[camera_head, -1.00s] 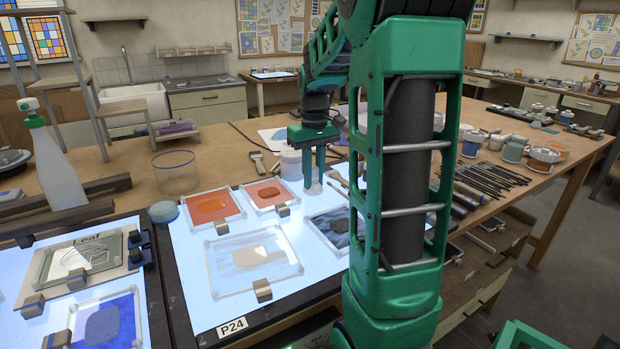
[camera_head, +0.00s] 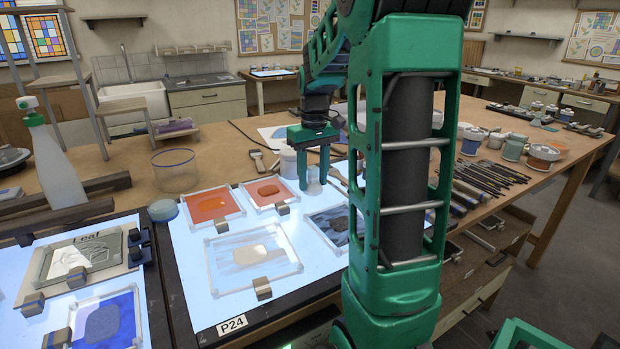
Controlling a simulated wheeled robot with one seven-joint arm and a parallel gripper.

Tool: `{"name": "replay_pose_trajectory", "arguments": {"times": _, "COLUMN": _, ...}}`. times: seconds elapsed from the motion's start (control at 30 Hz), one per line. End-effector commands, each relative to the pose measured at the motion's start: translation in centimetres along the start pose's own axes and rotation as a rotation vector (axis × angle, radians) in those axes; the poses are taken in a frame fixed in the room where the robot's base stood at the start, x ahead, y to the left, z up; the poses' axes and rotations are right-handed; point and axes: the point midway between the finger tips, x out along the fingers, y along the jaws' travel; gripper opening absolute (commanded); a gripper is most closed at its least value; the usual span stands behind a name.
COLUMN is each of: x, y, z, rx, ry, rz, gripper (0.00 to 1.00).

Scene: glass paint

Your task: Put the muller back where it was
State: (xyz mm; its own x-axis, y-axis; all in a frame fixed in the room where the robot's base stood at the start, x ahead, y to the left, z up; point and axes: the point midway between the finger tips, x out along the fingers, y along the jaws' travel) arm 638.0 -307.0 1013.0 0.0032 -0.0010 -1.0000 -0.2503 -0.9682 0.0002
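The muller (camera_head: 314,184) is a small pale, glassy piece standing upright at the back right corner of the lit panel, partly hidden by my gripper. My gripper (camera_head: 314,177) points down over it, with one finger on each side. The fingers are spread with a gap between them, so the gripper looks open around the muller. Whether a finger still touches it is too small to tell.
Framed glass panes with orange, clear and dark paint lie on the light panel (camera_head: 200,290). Brushes and tools (camera_head: 487,178) lie to the right, with several paint jars behind. An empty glass beaker (camera_head: 175,172) stands left.

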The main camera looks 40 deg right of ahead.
Motion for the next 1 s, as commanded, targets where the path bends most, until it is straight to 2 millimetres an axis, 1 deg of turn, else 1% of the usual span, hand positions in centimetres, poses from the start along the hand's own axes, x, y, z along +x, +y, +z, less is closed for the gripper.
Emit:
{"name": "replay_pose_trajectory", "arguments": {"times": 0.2, "x": 0.0, "y": 0.0, "z": 0.0, "rx": 0.000, "ry": 0.000, "rz": 0.000, "gripper": 0.40}}
{"name": "replay_pose_trajectory", "arguments": {"times": 0.33, "x": -0.8, "y": 0.0, "z": -0.1, "rx": 0.000, "ry": 0.002, "rz": 0.001, "gripper": 0.40}}
{"name": "replay_pose_trajectory", "arguments": {"times": 0.47, "x": -2.9, "y": 0.0, "z": -0.1, "rx": 0.000, "ry": 0.004, "rz": 0.001, "gripper": 0.40}}
{"name": "replay_pose_trajectory", "arguments": {"times": 0.7, "x": -7.4, "y": 0.0, "z": -0.2, "rx": 0.000, "ry": 0.004, "rz": 0.001, "gripper": 0.40}}
{"name": "replay_pose_trajectory", "arguments": {"times": 0.8, "x": -8.9, "y": 0.0, "z": -0.2, "rx": 0.000, "ry": 0.003, "rz": 0.001, "gripper": 0.40}}
{"name": "replay_pose_trajectory", "arguments": {"times": 0.9, "x": -9.9, "y": 0.0, "z": -0.2, "rx": 0.000, "ry": 0.002, "rz": 0.001, "gripper": 0.40}}
{"name": "replay_pose_trajectory", "arguments": {"times": 1.0, "x": -10.5, "y": 0.0, "z": -0.1, "rx": 0.000, "ry": -0.001, "rz": 0.000, "gripper": 0.40}}
